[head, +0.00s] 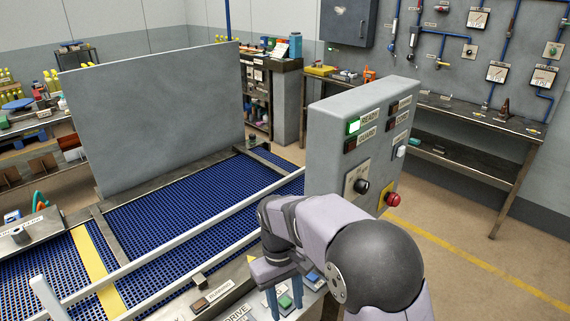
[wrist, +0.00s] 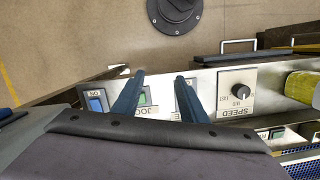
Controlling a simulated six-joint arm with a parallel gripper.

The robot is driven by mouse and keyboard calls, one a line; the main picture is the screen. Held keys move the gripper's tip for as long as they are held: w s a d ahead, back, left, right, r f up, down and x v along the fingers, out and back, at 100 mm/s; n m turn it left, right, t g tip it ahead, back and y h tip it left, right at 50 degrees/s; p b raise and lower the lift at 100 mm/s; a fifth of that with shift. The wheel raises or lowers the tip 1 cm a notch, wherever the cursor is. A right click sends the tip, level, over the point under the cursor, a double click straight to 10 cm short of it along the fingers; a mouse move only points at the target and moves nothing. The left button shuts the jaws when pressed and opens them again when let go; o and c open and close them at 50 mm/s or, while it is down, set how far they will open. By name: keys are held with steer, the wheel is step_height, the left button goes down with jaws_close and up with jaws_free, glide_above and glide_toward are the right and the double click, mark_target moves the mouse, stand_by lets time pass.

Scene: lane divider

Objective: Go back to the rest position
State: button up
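My gripper (head: 286,300) hangs low at the front of the conveyor in the head view, over a panel strip with buttons. In the wrist view my gripper (wrist: 160,76) shows two blue fingers held apart with nothing between them, so it is open and empty. Below them is the button panel (wrist: 212,82), with a blue ON button (wrist: 96,103), a green button (wrist: 144,96) labelled JOG and a black SPEED knob (wrist: 241,91). The fingers overlap the panel in view; whether they touch it I cannot tell.
A metal rail (head: 190,242) runs along the blue mesh belt (head: 190,205).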

steer(key=s+d+f+m+t+y, duration=0.1)
steer(key=s+d+m, duration=0.5)
steer(key=s+d, duration=0.8)
steer(key=shift+d+t, duration=0.3)
steer(key=shift+d, duration=0.15)
steer(key=shift+s+f, duration=0.1)
